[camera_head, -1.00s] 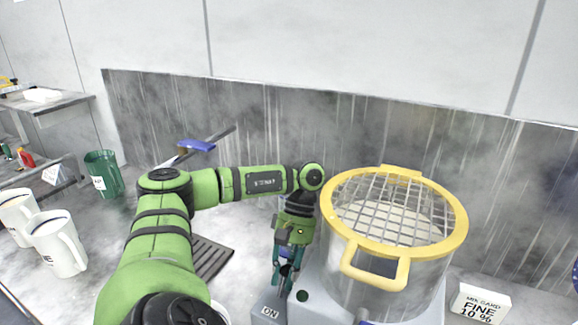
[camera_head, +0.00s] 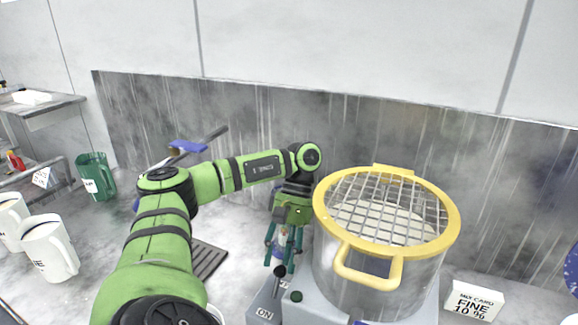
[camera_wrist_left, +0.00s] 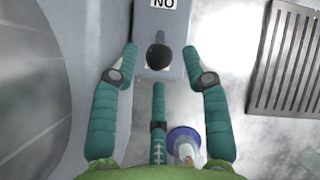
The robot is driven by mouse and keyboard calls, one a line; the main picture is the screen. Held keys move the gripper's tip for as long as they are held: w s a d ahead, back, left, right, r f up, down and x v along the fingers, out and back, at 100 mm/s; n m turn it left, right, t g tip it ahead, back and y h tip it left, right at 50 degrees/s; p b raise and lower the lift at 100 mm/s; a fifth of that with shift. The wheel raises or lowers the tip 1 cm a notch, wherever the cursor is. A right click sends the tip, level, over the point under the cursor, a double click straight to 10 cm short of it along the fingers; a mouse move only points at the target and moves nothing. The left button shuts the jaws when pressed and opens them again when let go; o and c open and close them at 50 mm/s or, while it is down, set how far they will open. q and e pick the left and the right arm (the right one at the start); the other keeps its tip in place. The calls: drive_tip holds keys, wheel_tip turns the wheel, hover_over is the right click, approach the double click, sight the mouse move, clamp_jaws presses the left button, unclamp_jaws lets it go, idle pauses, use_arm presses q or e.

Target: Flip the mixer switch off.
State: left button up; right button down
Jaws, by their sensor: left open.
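The mixer (camera_head: 380,287) is a steel bowl under a yellow-rimmed wire guard. Left of its bowl is a grey switch box (camera_head: 262,298) with an "ON" label on its near face. The switch is a black-knobbed lever (camera_head: 281,271) standing on the box; which way it is thrown is hard to tell. My left gripper (camera_head: 281,266) hangs fingers-down over the far side of the box. In the left wrist view my left gripper (camera_wrist_left: 160,62) is open and empty, its teal fingers spread beside and behind the black knob (camera_wrist_left: 157,57). My right gripper is not in view.
A green button (camera_head: 296,297) sits beside the lever. A "FINE 10 %" card (camera_head: 474,301) stands right of the mixer. A slotted dark grate (camera_head: 208,260) lies left of the box. White mugs (camera_head: 48,248) and a green mug (camera_head: 96,176) stand farther left.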

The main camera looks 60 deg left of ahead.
use_arm(q)
drive_tip(key=v, duration=0.8)
idle(0.7)
drive_tip(key=shift+s, duration=0.1)
idle(0.6)
